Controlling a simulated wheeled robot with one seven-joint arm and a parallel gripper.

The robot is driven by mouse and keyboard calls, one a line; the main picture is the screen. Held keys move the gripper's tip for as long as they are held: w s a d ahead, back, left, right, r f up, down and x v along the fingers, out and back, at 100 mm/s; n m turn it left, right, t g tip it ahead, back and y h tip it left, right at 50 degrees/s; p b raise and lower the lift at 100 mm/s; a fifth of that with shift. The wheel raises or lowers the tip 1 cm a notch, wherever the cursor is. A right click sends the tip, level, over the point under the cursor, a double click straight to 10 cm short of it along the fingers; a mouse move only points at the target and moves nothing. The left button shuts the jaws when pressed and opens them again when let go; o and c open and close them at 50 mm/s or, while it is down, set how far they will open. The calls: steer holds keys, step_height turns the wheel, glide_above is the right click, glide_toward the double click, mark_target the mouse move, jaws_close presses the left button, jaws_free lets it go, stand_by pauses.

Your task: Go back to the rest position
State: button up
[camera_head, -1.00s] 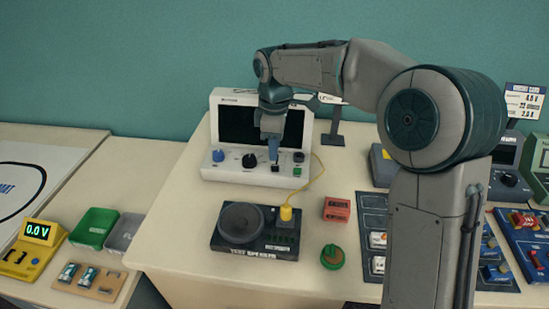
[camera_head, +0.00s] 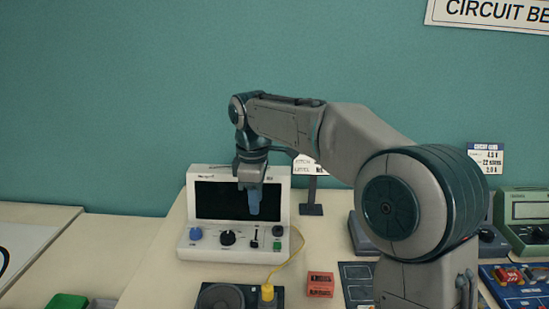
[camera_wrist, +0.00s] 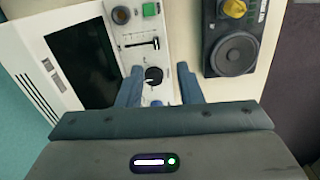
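My gripper (camera_head: 254,203) hangs pointing down in front of the dark screen of the white signal unit (camera_head: 183,225), above its row of controls. In the wrist view its two fingers stand apart with nothing between them (camera_wrist: 159,84). The unit's blue knob (camera_head: 196,234) also shows in the head view. My arm comes in from the right with the elbow high.
The speaker box (camera_wrist: 234,50) with a yellow plug (camera_head: 267,293) and cable stands in front of the unit. A red block (camera_head: 320,284) is right of it. A small sign stand (camera_head: 311,209) stands behind, and a green meter (camera_head: 523,215) is far right. Open air lies above.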

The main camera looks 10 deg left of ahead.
steer(key=s+d+f+m+t, duration=0.1)
steer(key=s+d+f+m, duration=0.3)
steer(key=s+d+m, duration=0.5)
steer(key=s+d+f+m+t, duration=0.1)
steer(key=s+d+f+m, duration=0.3)
steer(key=s+d+m, duration=0.5)
steer(key=s+d, duration=0.3)
steer(key=d, duration=0.4)
steer(key=shift+s+d+t, duration=0.15)
steer(key=shift+s+t, duration=0.15)
